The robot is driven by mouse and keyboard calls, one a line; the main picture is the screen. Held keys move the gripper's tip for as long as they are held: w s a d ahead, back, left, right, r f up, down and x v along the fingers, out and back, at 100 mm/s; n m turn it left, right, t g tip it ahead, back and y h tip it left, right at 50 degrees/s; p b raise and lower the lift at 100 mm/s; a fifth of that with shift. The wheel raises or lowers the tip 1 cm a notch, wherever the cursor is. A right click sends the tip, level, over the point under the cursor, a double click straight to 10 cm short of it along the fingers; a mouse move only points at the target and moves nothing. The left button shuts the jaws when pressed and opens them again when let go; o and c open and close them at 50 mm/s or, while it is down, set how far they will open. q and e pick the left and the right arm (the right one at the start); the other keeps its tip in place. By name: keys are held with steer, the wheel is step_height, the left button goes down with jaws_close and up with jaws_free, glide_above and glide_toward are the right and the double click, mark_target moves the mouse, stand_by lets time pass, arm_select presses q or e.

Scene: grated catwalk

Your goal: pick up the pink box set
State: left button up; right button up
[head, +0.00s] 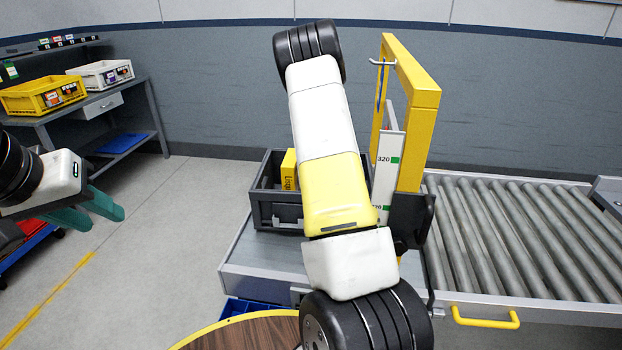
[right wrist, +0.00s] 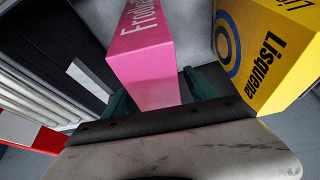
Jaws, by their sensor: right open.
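The pink box (right wrist: 145,70), with white lettering, stands in the right wrist view between the teal fingers of my right gripper (right wrist: 160,90). The fingers are open, one on each side of the box; whether they touch it is unclear. In the head view my right arm hides the pink box and the right gripper. A dark grey crate (head: 277,212) stands on the grey bench left of the arm. My left gripper (head: 98,210) is at the left of the head view, open and empty, away from the crate.
A yellow box (head: 289,172) stands in the crate; it also shows right of the pink box in the right wrist view (right wrist: 268,50). A yellow post frame (head: 424,95) and a roller conveyor (head: 520,235) are right of the crate. A shelf bench (head: 150,85) stands far left.

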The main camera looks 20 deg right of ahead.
steer(key=shift+f, duration=0.25)
stand_by(0.3)
jaws_close()
